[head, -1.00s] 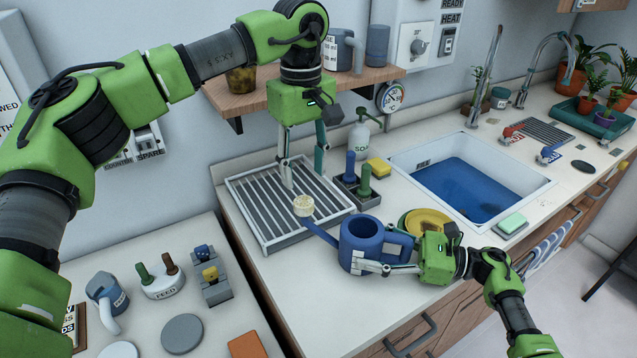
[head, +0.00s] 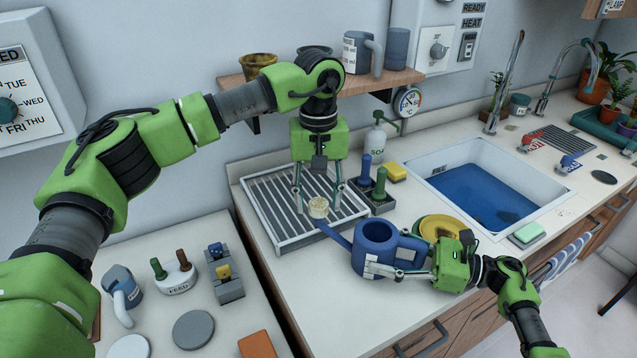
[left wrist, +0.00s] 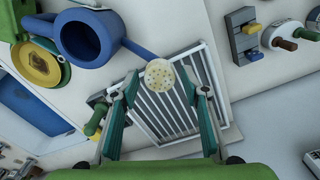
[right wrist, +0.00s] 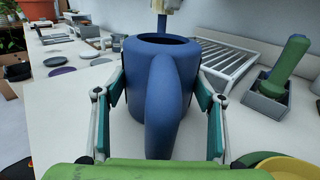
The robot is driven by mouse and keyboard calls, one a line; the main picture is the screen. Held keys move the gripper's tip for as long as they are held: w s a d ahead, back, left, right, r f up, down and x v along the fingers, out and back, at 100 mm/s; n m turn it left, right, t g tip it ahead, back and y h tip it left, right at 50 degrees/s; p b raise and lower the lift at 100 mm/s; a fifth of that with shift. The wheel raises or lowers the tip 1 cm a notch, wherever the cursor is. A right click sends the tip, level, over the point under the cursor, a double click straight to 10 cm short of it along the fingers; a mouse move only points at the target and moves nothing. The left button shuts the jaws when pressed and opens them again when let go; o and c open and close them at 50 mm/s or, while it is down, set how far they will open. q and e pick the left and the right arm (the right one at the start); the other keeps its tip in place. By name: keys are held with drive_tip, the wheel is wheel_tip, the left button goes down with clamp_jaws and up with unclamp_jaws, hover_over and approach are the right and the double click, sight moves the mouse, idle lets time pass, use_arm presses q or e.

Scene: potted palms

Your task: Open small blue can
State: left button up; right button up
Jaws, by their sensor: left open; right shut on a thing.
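The small blue can (head: 372,235) is a watering can on the counter, its spout pointing left to a pale, dotted cap (head: 318,207) at its tip. My left gripper (head: 319,208) points down, open, with one finger on each side of the cap. In the left wrist view the cap (left wrist: 159,74) sits between the fingertips with gaps. My right gripper (head: 385,264) is shut on the can from the right. In the right wrist view its fingers flank the can body (right wrist: 135,85), with the handle between them.
A drying rack (head: 268,205) lies under and behind the cap. A dark caddy (head: 376,199) with blue and green handles, a yellow plate (head: 440,226) and the sink (head: 470,190) are close by. A shelf (head: 385,85) hangs behind my left arm.

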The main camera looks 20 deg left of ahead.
use_arm(q)
drive_tip(key=shift+f, duration=0.35)
